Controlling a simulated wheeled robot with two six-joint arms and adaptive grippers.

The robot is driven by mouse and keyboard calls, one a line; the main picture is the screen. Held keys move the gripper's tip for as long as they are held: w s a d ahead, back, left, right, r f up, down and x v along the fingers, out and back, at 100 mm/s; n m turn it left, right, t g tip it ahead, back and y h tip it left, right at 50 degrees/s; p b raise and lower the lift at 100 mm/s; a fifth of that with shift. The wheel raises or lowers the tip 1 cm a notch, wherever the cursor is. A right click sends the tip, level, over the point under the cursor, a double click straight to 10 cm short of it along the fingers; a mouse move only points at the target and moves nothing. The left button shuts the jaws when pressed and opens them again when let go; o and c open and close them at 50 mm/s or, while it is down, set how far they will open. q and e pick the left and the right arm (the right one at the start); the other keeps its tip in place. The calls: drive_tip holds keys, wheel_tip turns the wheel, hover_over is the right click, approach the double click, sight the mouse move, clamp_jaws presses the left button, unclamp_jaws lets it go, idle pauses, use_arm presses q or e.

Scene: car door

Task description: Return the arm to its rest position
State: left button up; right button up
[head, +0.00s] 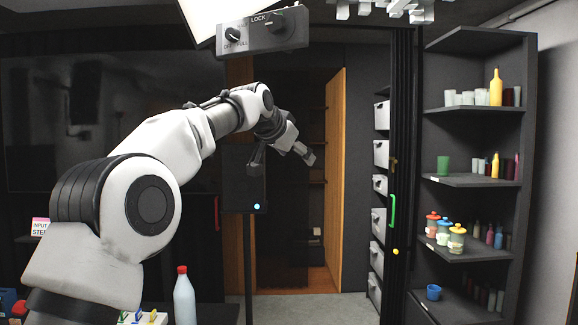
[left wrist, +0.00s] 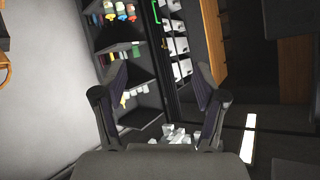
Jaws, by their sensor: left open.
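My left arm reaches in from the left in the head view and is raised over the middle of the room. My left gripper (head: 282,160) is at its end, open, with its two fingers spread and nothing between them. In the left wrist view my left gripper (left wrist: 160,100) also shows its two fingers wide apart and empty. That view is tilted and takes in the shelves and the bins beyond the fingers. My right gripper is in neither view.
A dark panel with a blue light (head: 243,180) stands on a post behind the gripper. A white bottle with a red cap (head: 184,298) stands low in front. Dark shelves (head: 470,180) stand at the right.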

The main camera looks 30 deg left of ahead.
use_arm(q)
drive_tip(key=shift+w+f+g, duration=0.1)
drive_tip(key=shift+f+g, duration=0.2)
drive_tip(key=shift+f, duration=0.95)
